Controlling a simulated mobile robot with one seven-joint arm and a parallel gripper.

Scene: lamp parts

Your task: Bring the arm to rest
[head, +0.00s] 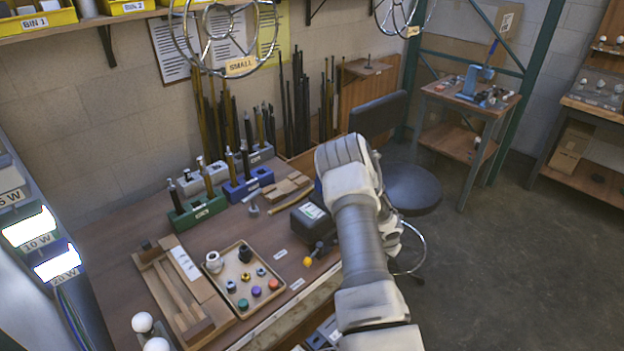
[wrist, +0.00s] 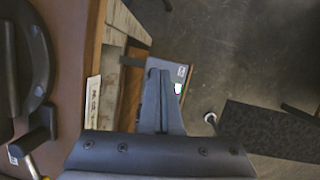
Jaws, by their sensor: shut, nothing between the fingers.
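My arm (head: 360,235) reaches up from the bottom of the head view, over the front edge of the workbench (head: 115,255). Its bent upper part stands in front of the stool. I cannot make out the fingers in the head view. In the wrist view my gripper (wrist: 160,73) points down with its two fingers together and nothing between them. It is beside the bench edge, over the floor side.
A wooden tray (head: 225,312) of small coloured parts and a tool block (head: 198,211) stand on the bench. A black stool (head: 412,188) is close behind my arm. A dark rounded object (wrist: 35,60) lies left of the gripper. Open floor (head: 530,250) is at right.

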